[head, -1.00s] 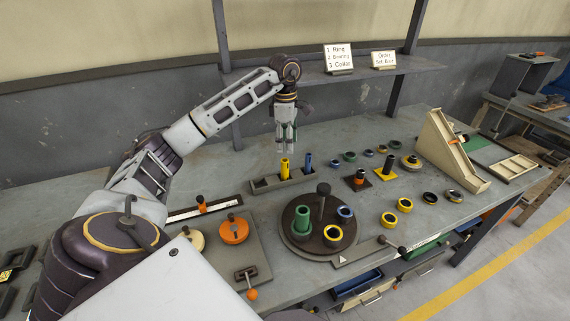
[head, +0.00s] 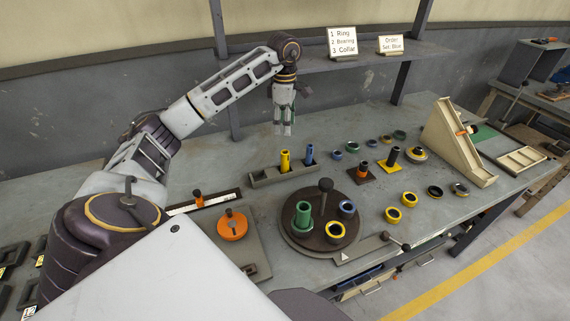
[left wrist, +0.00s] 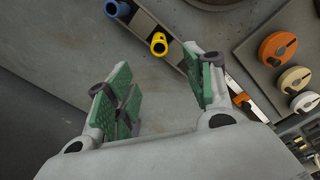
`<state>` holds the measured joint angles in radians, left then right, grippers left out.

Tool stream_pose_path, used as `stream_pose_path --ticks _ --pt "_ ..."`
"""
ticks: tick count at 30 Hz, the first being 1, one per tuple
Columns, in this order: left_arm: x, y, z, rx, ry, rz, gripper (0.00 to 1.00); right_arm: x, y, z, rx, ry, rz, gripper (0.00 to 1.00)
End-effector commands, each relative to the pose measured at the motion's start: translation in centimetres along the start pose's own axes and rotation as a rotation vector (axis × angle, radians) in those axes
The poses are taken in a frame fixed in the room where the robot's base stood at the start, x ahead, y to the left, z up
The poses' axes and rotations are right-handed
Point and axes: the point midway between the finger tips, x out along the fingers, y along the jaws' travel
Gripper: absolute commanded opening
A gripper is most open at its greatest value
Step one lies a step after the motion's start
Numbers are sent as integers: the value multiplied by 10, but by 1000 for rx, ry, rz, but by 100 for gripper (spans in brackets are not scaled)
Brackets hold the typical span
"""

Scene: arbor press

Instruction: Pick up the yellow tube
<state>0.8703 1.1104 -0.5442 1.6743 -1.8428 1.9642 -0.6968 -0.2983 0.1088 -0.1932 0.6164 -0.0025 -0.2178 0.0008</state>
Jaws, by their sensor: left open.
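The yellow tube (head: 285,161) stands upright in a grey rack (head: 262,180), beside a blue tube (head: 309,153). My left gripper (head: 283,130) is open and empty above and behind the rack, apart from the tube. In the left wrist view the yellow tube (left wrist: 158,44) shows beyond the green-padded fingers (left wrist: 165,95), near the top and between them, with the blue tube (left wrist: 117,9) to its upper left. My right gripper does not show.
A dark round turntable (head: 292,235) holds a green tube (head: 303,214) and rings in front of the rack. An orange disc (head: 232,226) lies to the left. Several rings and posts stand to the right. A shelf (head: 365,68) spans the back.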

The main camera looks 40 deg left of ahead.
Motion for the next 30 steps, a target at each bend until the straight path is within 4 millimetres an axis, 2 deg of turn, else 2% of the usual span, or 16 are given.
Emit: stream_pose_path --ticks 6,13,24,30 --pt "18 0 0 0 1 -1 53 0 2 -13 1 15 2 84" --pt "41 0 0 0 0 -2 53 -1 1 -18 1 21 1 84" --pt "76 0 0 0 -1 -1 53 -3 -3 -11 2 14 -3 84" --pt "82 0 0 0 0 0 53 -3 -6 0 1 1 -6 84"
